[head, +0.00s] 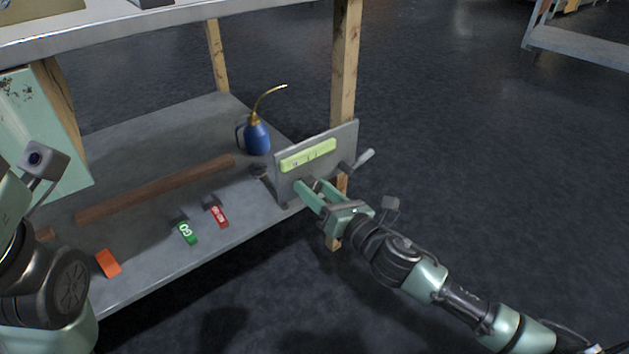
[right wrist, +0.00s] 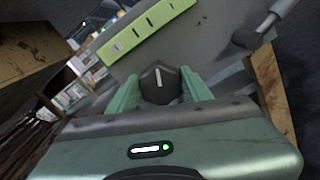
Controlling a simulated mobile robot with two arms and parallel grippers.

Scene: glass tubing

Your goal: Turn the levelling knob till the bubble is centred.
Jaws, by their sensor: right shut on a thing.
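A grey metal plate (head: 345,140) stands tilted at the corner of the lower shelf, with a yellow-green level vial (head: 308,155) on its face. In the right wrist view the vial (right wrist: 150,30) shows dark marks, but I cannot make out where the bubble sits. Below it is a dark faceted knob (right wrist: 158,84) with a white pointer line. My right gripper (right wrist: 158,82) is shut on the knob, one green finger on each side. In the head view my right gripper (head: 307,187) hides the knob. My left gripper is out of view; part of my left arm shows at the left edge.
On the shelf (head: 150,135) are a blue oil can (head: 257,137), a brown bar (head: 160,188), a green block (head: 187,233), a red block (head: 219,216) and an orange block (head: 108,263). A wooden post (head: 345,60) rises behind the plate. A grey handle (head: 362,158) juts right.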

